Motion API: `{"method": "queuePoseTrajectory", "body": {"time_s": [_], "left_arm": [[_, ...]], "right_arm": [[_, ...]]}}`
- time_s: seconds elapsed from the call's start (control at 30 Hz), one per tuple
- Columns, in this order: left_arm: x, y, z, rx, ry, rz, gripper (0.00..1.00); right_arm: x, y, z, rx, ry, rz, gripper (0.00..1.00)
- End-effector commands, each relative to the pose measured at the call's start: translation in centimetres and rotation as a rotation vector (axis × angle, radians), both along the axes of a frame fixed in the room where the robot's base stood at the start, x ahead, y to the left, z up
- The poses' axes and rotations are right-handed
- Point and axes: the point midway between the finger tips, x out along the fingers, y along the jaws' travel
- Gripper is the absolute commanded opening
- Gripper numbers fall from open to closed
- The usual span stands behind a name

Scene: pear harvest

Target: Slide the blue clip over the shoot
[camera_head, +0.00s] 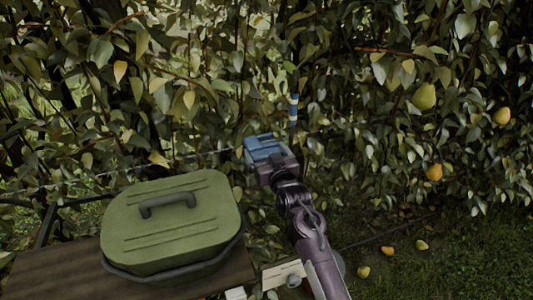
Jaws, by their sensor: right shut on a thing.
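My right gripper (266,160) reaches up from the bottom centre and is shut on a blue block-shaped thing, which I take for the blue clip (264,146). The fingers hide part of the clip. A thin upright shoot (293,130) with blue and white bands (293,104) near its top stands just right of and above the clip in the picture. The clip and the shoot look apart; their distance in depth is hard to tell. My left gripper is not in view.
A green lidded box (172,222) with a handle sits on a wooden board (55,272) at lower left. A thin wire (210,152) crosses the foliage. Leafy branches fill the back. Pears (424,97) hang at right; several lie on the grass (470,262).

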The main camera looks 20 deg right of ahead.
Motion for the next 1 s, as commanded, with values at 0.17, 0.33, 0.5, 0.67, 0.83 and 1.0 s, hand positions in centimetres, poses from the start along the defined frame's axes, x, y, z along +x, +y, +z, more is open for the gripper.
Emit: {"method": "queuePoseTrajectory", "body": {"time_s": [0.17, 0.33, 0.5, 0.67, 0.83, 1.0], "left_arm": [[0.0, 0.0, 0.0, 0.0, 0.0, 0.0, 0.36], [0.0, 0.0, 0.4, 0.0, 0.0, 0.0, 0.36], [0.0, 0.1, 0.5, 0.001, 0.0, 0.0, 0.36], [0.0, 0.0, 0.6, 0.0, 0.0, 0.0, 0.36], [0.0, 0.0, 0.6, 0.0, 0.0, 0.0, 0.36], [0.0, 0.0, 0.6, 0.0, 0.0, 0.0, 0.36]], "right_arm": [[0.0, -0.2, 0.0, -0.001, 0.001, 0.0, 0.48], [0.1, -3.0, 0.1, -0.007, 0.0, -0.003, 0.48], [0.2, -6.6, 0.0, -0.007, 0.001, -0.002, 0.48], [0.3, -8.0, 0.0, -0.003, 0.001, -0.001, 0.48], [0.3, -8.1, 0.0, -0.001, 0.001, -0.003, 0.48], [0.3, -8.2, 0.0, -0.002, 0.0, -0.004, 0.98]]}}
